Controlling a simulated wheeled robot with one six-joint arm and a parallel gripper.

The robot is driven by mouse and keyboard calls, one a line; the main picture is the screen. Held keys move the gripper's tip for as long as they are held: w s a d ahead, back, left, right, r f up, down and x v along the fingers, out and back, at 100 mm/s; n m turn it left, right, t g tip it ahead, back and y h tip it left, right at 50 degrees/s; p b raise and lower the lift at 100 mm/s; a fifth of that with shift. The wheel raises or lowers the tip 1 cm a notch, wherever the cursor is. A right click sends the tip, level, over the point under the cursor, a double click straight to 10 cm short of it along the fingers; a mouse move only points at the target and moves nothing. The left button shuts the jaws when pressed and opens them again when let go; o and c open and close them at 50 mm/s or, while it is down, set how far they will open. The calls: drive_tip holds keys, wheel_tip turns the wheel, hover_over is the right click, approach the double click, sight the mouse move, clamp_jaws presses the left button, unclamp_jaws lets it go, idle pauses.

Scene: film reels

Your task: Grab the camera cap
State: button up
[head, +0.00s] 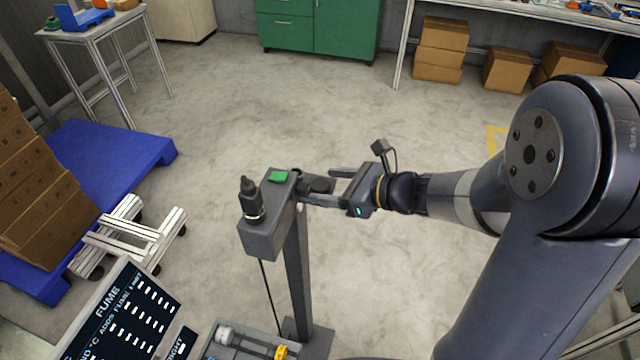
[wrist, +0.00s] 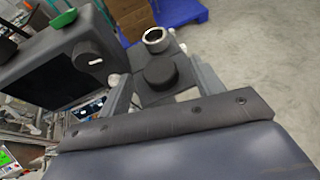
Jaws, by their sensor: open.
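A dark, round piece that looks like the camera cap (wrist: 160,71) lies between the two spread fingers of my gripper (wrist: 163,86) in the wrist view. Gaps show between it and both fingers. In the head view the dark cap (head: 318,184) sits at the right side of a grey box-like camera body (head: 268,233) on a post. My gripper (head: 325,187) is open, with its fingertips reaching left around the cap. I cannot tell whether the cap touches the camera body.
A black part with a silver ring (head: 253,202) and a green piece (head: 280,176) are on the grey box. A screen (head: 125,310) and a tray (head: 235,345) are below. A blue pallet with cartons (head: 120,150) is at left.

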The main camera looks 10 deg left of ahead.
drive_tip(key=shift+w+a+f, duration=0.15)
drive_tip(key=shift+a+f, duration=0.1)
drive_tip(key=shift+a, duration=0.3)
drive_tip(key=shift+c, duration=0.4)
drive_tip(key=c, duration=1)
drive_tip(key=shift+r, duration=0.1)
